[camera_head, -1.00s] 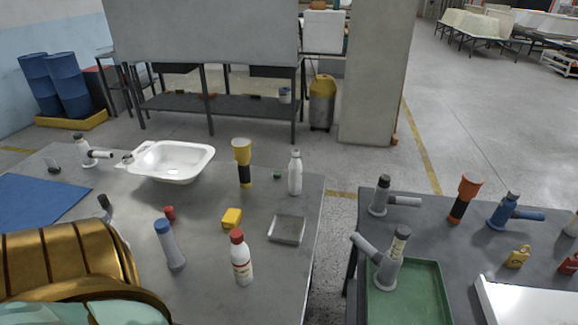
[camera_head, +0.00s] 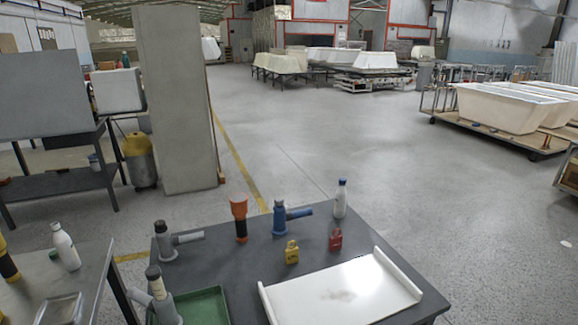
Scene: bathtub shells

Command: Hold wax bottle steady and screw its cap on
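A white bottle (camera_head: 66,247) stands upright on the left table, near its back edge. A small dark green piece (camera_head: 53,254) lies beside it and may be a loose cap; it is too small to be sure. Another white bottle (camera_head: 341,199) with a blue top stands upright at the back right of the dark table. I cannot read the labels, so I cannot tell which is the wax bottle. Neither of my grippers is in the head view.
The dark table (camera_head: 215,262) holds a white tray (camera_head: 385,262), a green tray (camera_head: 205,305), an orange-black torch (camera_head: 240,222), a blue sprayer (camera_head: 281,219), grey sprayers (camera_head: 168,241), and yellow (camera_head: 291,254) and red (camera_head: 335,240) padlock-shaped items. A gap separates it from the left table (camera_head: 95,270). Floor beyond is open.

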